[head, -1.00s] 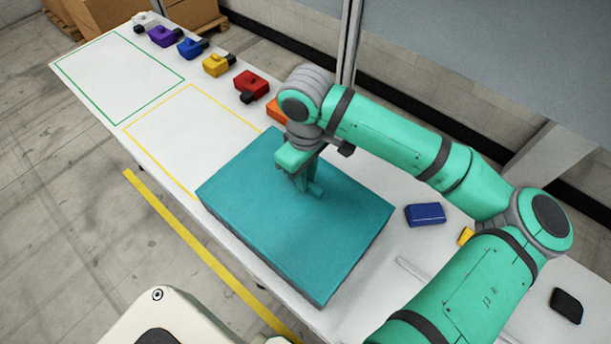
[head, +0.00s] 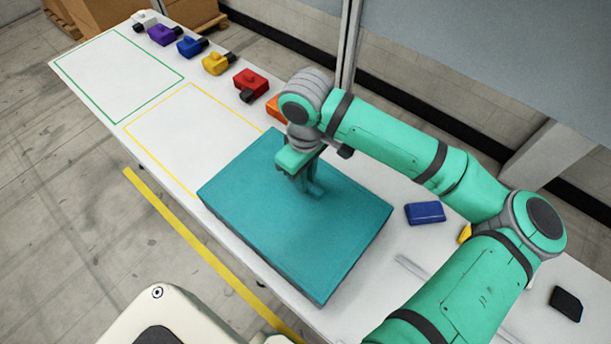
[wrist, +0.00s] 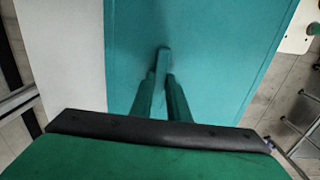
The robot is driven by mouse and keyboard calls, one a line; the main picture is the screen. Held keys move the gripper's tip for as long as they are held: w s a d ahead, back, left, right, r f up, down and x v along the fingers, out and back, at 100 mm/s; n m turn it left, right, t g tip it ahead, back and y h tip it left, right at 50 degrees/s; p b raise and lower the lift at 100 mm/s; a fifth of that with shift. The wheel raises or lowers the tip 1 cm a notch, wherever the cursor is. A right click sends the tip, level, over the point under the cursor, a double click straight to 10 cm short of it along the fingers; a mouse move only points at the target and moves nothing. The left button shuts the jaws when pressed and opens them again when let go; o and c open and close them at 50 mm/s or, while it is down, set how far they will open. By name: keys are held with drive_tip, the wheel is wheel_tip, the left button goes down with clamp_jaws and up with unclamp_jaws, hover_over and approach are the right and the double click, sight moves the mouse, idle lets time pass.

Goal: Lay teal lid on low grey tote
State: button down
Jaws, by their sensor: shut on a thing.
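The teal lid (head: 335,240) is a wide flat slab that lies level over the near part of the white table in the head view. It also fills much of the wrist view (wrist: 215,50). My gripper (head: 312,190) is above the middle of the lid, pointing down, shut on its raised handle; the handle's end (wrist: 163,58) shows between the fingers in the wrist view. A dark grey side shows under the lid's near edges, but I cannot tell whether it is the lid's rim or the low grey tote. No other part of the tote shows.
A yellow outline (head: 190,130) and a green outline (head: 118,75) mark empty table areas at the left. Several coloured blocks, including a red one (head: 250,84), line the back edge. A blue block (head: 424,213) lies right of the lid, and a black piece (head: 566,304) farther right.

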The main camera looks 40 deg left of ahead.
drive_tip(key=shift+f, duration=0.2)
idle(0.4)
drive_tip(key=c, duration=1.6)
unclamp_jaws()
wheel_tip(320, 180, up, 11)
drive_tip(key=shift+f, duration=0.1)
